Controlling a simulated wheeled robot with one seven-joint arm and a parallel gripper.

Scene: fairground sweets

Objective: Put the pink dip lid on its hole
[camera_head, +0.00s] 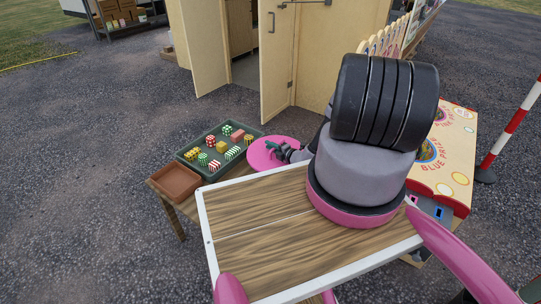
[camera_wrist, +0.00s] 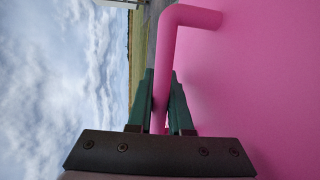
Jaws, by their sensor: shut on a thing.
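The pink dip lid (camera_head: 262,153) is a flat pink disc in the head view, beside the sweets tray and partly behind my arm. It fills the right side of the wrist view (camera_wrist: 270,90). My gripper (camera_wrist: 163,100) has its green fingers closed on the lid's bent pink handle (camera_wrist: 175,60). In the head view my gripper (camera_head: 278,149) is at the lid's right part. The hole for the lid is not visible. I cannot tell whether the lid touches anything beneath it.
A dark green tray (camera_head: 208,179) holds several striped and coloured sweets boxes. An empty brown tray (camera_head: 175,181) stands in front of it on a wooden table (camera_head: 157,187). A painted game board (camera_head: 455,150) stands at right, with a red-and-white pole (camera_head: 512,130) beyond. A wooden booth (camera_head: 275,60) stands behind.

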